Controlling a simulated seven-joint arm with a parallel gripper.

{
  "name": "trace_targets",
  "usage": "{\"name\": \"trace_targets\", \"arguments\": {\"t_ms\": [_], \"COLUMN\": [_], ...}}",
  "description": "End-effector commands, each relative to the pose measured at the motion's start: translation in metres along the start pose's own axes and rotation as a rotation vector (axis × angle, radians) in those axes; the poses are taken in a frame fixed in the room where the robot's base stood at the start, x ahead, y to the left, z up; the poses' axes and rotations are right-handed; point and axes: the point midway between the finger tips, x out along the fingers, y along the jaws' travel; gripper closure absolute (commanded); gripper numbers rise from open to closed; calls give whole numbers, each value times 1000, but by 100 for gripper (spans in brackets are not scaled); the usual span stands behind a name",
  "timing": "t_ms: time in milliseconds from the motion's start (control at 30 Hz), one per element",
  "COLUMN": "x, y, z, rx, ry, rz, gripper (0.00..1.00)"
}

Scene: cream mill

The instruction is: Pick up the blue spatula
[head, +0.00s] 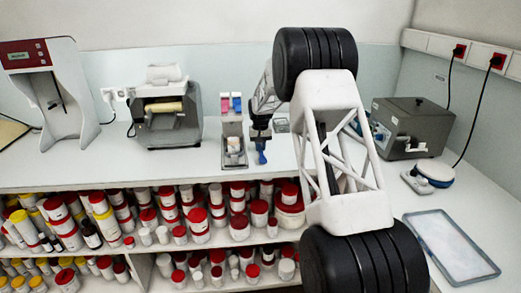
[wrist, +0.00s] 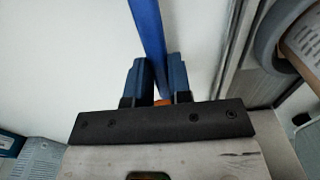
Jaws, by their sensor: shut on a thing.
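The blue spatula (head: 261,153) shows below my gripper (head: 260,133) in the head view, over the back counter. In the wrist view, the long blue spatula (wrist: 148,35) runs from the top edge down between the two dark blue fingers of my gripper (wrist: 158,80). My gripper is shut on it. A small orange spot shows between the finger bases.
A small rack with pink and blue items (head: 232,105) and a metal tray (head: 234,150) stand just left of my gripper. The roller mill (head: 165,115) is further left. A grey box machine (head: 412,125) and a flat tray (head: 452,246) are right. Shelves of jars lie below.

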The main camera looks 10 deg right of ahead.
Motion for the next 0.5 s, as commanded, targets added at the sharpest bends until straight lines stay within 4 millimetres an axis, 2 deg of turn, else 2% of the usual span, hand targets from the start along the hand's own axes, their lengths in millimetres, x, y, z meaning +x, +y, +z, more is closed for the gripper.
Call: {"name": "trace_targets", "arguments": {"t_ms": [200,500], "x": [-24,-29], "y": [0,1], "z": [0,30], "rx": [0,0], "ry": [1,1], "rz": [0,0], "gripper": [100,100]}}
